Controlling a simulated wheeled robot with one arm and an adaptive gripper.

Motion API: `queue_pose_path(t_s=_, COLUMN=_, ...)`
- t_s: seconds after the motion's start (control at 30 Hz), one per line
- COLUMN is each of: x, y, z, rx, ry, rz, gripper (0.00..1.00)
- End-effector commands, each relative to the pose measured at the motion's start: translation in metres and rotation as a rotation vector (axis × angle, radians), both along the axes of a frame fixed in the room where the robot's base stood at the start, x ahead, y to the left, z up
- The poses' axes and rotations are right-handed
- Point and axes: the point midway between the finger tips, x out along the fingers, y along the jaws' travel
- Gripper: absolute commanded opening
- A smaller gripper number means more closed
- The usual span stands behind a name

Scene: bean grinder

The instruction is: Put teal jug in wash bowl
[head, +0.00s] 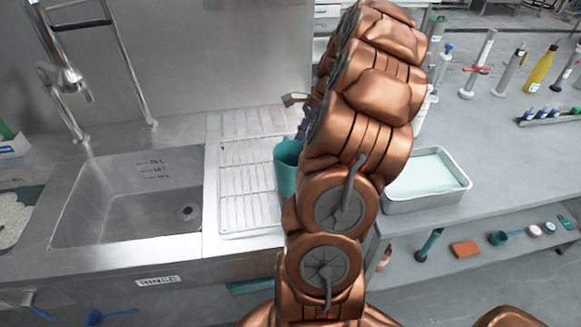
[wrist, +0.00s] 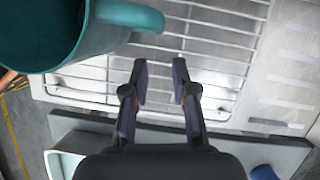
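The teal jug (head: 287,168) stands on the drying rack, partly hidden behind my arm in the head view. In the wrist view the jug (wrist: 40,35) fills the upper left corner, and its handle points right, toward the space above my fingers. My gripper (wrist: 158,82) is open and empty, its two fingers apart over the wire rack, just below and right of the handle. In the head view my arm mostly hides the gripper. A rectangular metal tray with pale liquid (head: 425,194) sits right of my arm; I cannot tell whether it is the wash bowl.
The drying rack (head: 236,205) lies between the steel sink (head: 85,215) and my arm. The sink is empty, with a tap (head: 68,78) over it. Bottles and cylinders (head: 478,62) stand at the back right. Small items, including an orange block (head: 466,249), lie on a lower shelf.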

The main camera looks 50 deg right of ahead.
Motion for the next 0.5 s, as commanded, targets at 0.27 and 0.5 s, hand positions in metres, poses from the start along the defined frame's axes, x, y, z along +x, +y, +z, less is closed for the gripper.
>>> queue_pose_path(t_s=0.27, x=0.012, y=0.023, z=0.002, rx=0.004, ry=0.002, rz=0.002, gripper=0.27)
queue_pose_path(t_s=0.5, x=0.024, y=0.045, z=-0.007, rx=0.005, ry=0.002, rz=0.0, gripper=0.27)
